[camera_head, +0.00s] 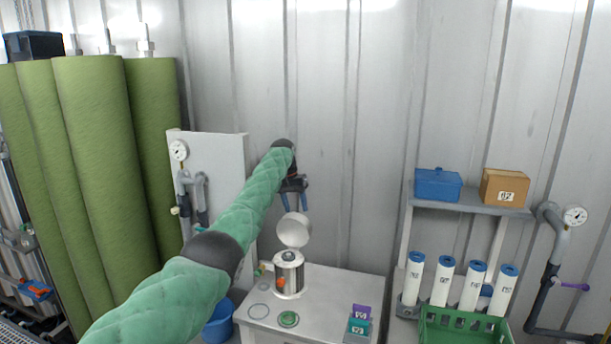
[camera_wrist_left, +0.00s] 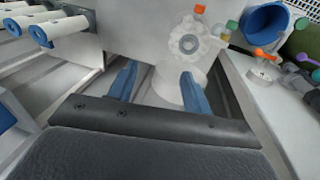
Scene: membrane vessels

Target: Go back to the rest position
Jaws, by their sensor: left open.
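My left gripper (camera_head: 294,207) hangs from the green-sleeved arm, its blue fingers pointing down and apart. It is above the metal vessel (camera_head: 288,274) on the white table. A round pale lid (camera_head: 293,230) stands tilted up over the vessel, just below the fingertips; I cannot tell how it is attached. In the left wrist view the open fingers (camera_wrist_left: 158,88) show with the vessel (camera_wrist_left: 192,42) beyond them. Nothing is clearly gripped. My right gripper is not in view.
The white table (camera_head: 325,290) also bears a green ring (camera_head: 289,319) and small purple and teal boxes (camera_head: 359,322). Several white cartridges (camera_head: 442,281) stand at the right, behind a green crate (camera_head: 462,328). A shelf (camera_head: 470,204) holds a blue box (camera_head: 438,184) and a carton (camera_head: 504,187).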

